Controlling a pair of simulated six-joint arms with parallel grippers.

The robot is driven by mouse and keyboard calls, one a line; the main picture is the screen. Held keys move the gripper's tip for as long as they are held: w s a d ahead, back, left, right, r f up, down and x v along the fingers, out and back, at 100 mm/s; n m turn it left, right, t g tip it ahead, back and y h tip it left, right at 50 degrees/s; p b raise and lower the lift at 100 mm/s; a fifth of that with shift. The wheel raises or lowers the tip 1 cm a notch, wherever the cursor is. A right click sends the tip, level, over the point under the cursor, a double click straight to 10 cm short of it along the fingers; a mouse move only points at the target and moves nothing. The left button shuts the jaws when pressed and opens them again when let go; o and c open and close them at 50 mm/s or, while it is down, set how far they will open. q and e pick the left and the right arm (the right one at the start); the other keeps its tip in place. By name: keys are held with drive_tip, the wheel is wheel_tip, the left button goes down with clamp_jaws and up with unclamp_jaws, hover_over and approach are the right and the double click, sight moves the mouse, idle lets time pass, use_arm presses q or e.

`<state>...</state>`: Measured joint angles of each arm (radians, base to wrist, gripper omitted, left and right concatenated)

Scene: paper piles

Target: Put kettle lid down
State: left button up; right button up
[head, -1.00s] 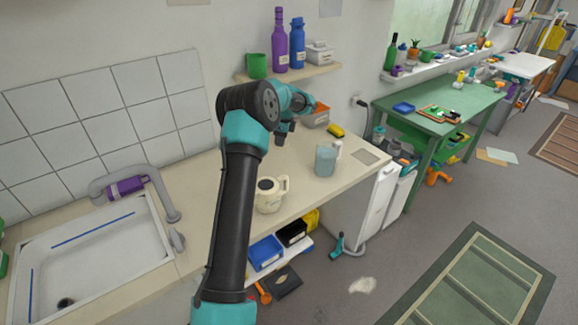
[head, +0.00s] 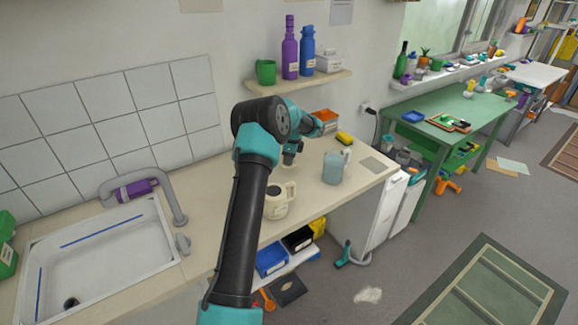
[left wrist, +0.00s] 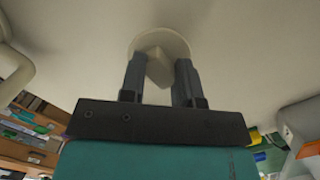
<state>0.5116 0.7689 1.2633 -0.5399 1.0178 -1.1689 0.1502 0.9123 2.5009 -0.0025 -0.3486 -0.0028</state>
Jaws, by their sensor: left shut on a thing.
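The cream kettle (head: 276,206) stands on the counter with its top open and dark inside. My left gripper (head: 289,162) points down over the counter just behind the kettle. In the left wrist view, my left gripper (left wrist: 160,82) is shut on the knob of the round cream lid (left wrist: 159,39). The lid lies flat against or very close to the pale counter surface; I cannot tell whether it touches. In the head view the lid is mostly hidden by the gripper and hard to make out. My right gripper is not in view.
A blue-grey jug (head: 333,169) stands right of the kettle. A yellow sponge (head: 344,137) and an orange bin (head: 326,117) are behind it. A sink (head: 100,255) is at the left. The counter (head: 215,200) is bare between sink and kettle.

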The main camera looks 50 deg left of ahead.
sight(294, 164)
use_arm(q)
drive_tip(key=shift+f, duration=1.9)
drive_tip(key=shift+f, duration=0.15)
drive_tip(key=o, duration=0.9)
wheel_tip(294, 164, up, 12)
drive_tip(key=w+d, duration=0.1)
drive_tip(key=shift+d, duration=0.25)
drive_tip(key=shift+d, duration=0.1)
